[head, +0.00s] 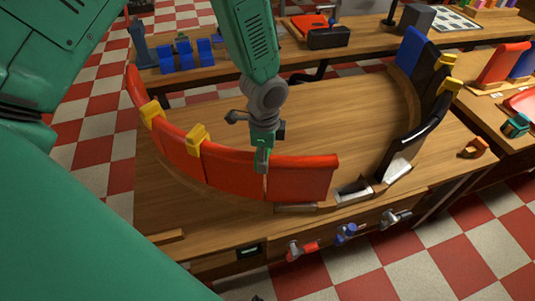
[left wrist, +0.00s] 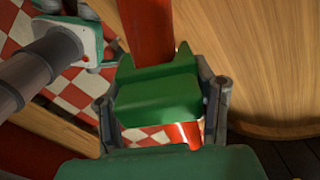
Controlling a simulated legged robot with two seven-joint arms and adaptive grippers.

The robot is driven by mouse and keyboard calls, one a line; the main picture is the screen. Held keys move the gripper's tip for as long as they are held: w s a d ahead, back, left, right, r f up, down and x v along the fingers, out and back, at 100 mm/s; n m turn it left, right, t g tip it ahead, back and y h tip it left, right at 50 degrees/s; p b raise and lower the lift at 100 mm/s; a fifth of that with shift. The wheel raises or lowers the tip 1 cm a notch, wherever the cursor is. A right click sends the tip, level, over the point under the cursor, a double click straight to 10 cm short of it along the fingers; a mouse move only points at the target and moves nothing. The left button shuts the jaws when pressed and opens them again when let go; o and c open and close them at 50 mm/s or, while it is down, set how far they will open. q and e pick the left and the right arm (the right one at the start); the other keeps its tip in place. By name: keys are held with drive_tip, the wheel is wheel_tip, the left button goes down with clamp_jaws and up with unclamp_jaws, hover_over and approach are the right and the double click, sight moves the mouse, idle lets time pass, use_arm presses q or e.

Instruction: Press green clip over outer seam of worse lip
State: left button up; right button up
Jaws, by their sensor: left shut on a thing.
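The red lip (head: 303,178) is a curved wall of several panels along the left and front of the wooden ring. A seam between two panels shows below my left gripper (head: 262,150). The left gripper points down at the lip's top edge and is shut on the green clip (left wrist: 158,98), which sits between its two fingers in the left wrist view. The red lip (left wrist: 147,30) runs under the clip there. Whether the clip is seated on the lip or just above it, I cannot tell. My right gripper does not show.
Yellow clips (head: 198,139) sit on other red seams. A black and blue lip (head: 412,52) with yellow clips stands at the right. Clamps (head: 300,249) hang on the bench's front edge. Blue blocks (head: 187,56) stand on the back bench. The ring's middle is clear.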

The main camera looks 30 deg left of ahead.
use_arm(q)
drive_tip(key=shift+w+d+r, duration=0.1)
drive_tip(key=shift+d, duration=0.5)
drive_tip(key=shift+a+f, duration=0.15)
drive_tip(key=shift+f, duration=0.05)
drive_tip(key=o, duration=1.1)
drive_tip(key=shift+a, duration=0.15)
drive_tip(key=shift+o, duration=0.3)
drive_tip(key=shift+a, duration=0.1)
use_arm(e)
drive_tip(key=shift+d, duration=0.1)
